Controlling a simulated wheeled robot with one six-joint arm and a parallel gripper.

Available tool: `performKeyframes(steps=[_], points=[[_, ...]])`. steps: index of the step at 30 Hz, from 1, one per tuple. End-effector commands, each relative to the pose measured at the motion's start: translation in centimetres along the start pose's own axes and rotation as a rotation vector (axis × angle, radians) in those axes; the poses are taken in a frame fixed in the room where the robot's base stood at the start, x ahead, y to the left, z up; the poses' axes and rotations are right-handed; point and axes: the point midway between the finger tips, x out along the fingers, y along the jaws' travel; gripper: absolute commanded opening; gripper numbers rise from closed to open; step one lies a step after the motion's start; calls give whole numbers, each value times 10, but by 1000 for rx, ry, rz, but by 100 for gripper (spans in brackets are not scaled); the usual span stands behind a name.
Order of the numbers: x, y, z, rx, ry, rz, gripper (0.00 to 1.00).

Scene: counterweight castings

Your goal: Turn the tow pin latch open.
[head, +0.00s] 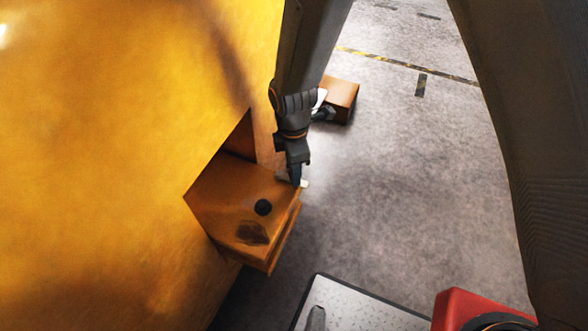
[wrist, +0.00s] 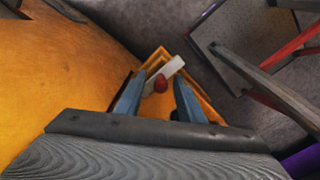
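The latch shows in the wrist view as a pale bar (wrist: 174,67) with a dark red knob (wrist: 161,84). It lies slanted at the orange tow bracket (wrist: 152,60). My gripper (wrist: 160,86) is open, its two blue fingers on either side of the knob, with visible gaps. I cannot tell how deep the fingers reach around it. In the head view my gripper (head: 297,181) points down at the far right edge of the bracket (head: 238,188); a small pale bit of the latch (head: 304,184) shows beside the fingertips. The knob is hidden there.
A large yellow casting (head: 110,140) fills the left, with the bracket set against it. A brown block (head: 341,97) sits on the grey floor behind. A metal-topped plate (head: 355,306) and red part (head: 465,308) are in front.

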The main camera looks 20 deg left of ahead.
Motion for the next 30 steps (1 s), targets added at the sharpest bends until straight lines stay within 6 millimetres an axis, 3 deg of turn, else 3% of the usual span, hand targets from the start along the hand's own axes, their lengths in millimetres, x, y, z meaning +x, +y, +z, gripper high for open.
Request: performKeyframes(steps=[15,30], points=[[-65,1,0,0,0,2,35],[-72,0,0,0,0,0,35]])
